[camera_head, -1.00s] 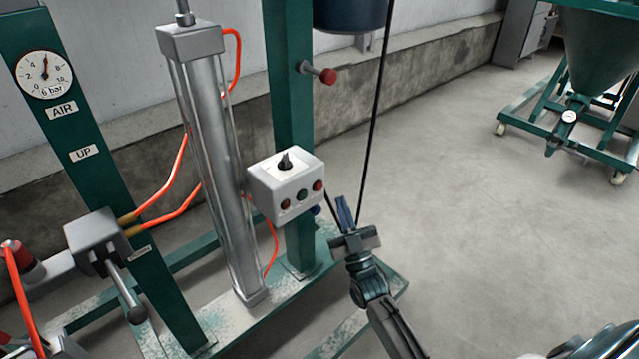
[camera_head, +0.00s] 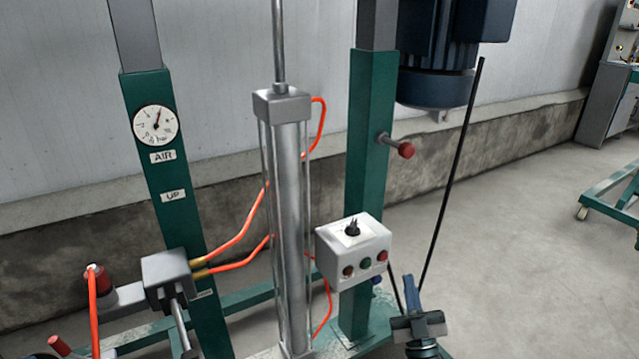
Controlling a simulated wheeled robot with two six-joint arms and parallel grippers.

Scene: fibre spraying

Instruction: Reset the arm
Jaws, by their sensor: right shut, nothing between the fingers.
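My right gripper (camera_head: 409,290) shows at the bottom of the head view, right of centre. Its fingers are together, point up and hold nothing. It is just below and to the right of a white control box (camera_head: 354,250) with a black knob on top and red and green buttons on its front. I see a gap of floor and frame between the fingers and the box, but cannot tell the depth. My left gripper is not in view.
A green frame (camera_head: 370,150) carries a steel cylinder (camera_head: 291,220), a dark motor (camera_head: 445,60) and a red-tipped knob (camera_head: 405,150). A valve with a lever (camera_head: 168,275) and orange hoses stand at left, under a pressure gauge (camera_head: 155,124). Open floor (camera_head: 540,270) lies at right.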

